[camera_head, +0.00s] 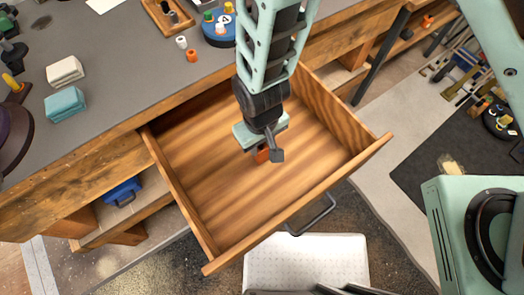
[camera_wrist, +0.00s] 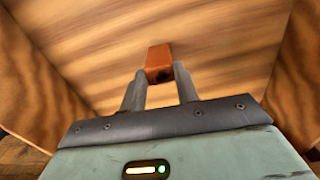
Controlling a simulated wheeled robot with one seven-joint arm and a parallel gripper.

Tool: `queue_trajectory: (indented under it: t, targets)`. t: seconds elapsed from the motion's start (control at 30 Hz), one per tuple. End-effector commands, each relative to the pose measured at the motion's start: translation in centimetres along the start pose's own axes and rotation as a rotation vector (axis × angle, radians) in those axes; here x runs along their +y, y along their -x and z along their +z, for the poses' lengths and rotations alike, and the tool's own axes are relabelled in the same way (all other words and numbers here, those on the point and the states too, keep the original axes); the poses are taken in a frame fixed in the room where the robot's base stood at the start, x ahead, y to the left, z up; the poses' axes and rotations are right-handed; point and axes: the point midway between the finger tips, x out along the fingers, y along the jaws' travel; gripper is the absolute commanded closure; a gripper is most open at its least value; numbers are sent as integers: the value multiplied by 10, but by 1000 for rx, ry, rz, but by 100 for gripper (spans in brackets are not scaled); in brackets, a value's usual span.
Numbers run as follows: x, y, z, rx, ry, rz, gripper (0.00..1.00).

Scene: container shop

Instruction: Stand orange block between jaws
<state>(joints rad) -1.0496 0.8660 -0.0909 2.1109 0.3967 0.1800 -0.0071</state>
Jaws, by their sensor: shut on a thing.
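The orange block (camera_wrist: 159,58) shows ahead of the fingers in the wrist view, with a dark spot on its near end. My gripper (camera_wrist: 160,76) is shut on it, one grey finger on each side. In the head view my gripper (camera_head: 264,141) points down inside the open wooden drawer (camera_head: 205,190). There the orange block (camera_head: 262,156) shows only as a small patch beneath the gripper, mostly hidden by it. I cannot tell whether the block touches the drawer floor.
Drawer walls surround my gripper; the visible floor around it is bare. The grey bench top (camera_head: 110,65) lies beyond, with an orange cylinder (camera_head: 192,56), a white cylinder (camera_head: 181,42), a white folded cloth (camera_head: 65,70) and a teal one (camera_head: 65,103). A blue case (camera_head: 122,191) sits on the shelf below.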

Motion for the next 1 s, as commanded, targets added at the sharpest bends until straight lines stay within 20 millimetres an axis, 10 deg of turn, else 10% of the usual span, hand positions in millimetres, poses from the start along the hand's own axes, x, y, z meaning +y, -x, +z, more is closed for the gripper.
queue_trajectory:
  t: [1.0]
  targets:
    - [18, 52, -5, 1, -56, 0, 100]
